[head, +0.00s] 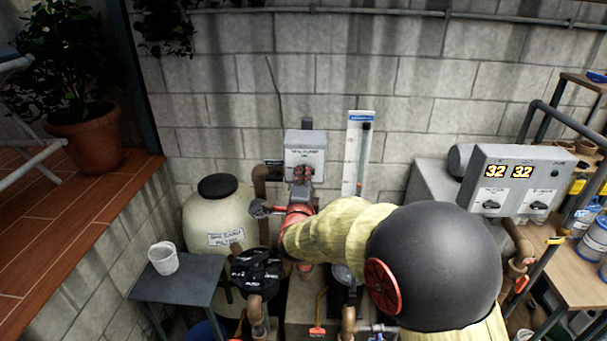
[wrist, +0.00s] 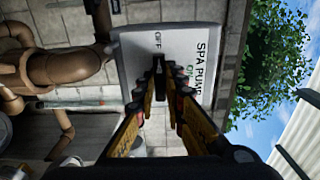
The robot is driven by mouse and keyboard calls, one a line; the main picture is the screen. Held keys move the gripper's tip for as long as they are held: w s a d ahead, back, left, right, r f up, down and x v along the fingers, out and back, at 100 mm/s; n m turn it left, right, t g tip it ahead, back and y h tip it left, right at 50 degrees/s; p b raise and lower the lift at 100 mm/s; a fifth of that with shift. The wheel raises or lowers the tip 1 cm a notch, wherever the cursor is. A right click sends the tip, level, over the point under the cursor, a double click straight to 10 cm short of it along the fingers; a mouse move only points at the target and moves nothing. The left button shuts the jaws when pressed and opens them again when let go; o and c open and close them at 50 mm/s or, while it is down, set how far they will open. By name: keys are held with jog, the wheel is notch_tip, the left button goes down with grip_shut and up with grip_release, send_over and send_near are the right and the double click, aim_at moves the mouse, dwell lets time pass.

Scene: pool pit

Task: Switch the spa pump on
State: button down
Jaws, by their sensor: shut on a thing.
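The spa pump switch box (head: 305,150) is a grey box on the block wall in the middle of the head view. In the wrist view, the light face of the switch box (wrist: 130,70) reads "SPA PUMP", with "OFF" and "ON" marks; it appears turned sideways. My gripper (head: 302,174) is at the lower front of the box. In the wrist view my gripper (wrist: 160,72) is shut on the dark switch knob (wrist: 158,63). The fingers hide most of the knob. Its visible part lies near the "OFF" mark, but I cannot tell its exact setting.
A grey panel (head: 516,180) with two "32" displays and two knobs stands right. A sand filter tank (head: 215,212) and black valve (head: 256,268) stand left and below. Brown pipes (wrist: 55,68) run beside the box.

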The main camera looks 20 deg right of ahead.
jog(key=m+b, duration=0.9)
jog(key=b, duration=0.6)
jog(key=m+b, duration=0.9)
jog(key=b, duration=0.5)
jog(key=shift+f+m+b, duration=0.2)
jog(key=shift+m+b, duration=0.1)
jog(key=shift+b, duration=0.1)
jog(key=c, duration=1.8)
grip_release()
jog(key=shift+r, duration=0.15)
jog(key=shift+o, duration=0.2)
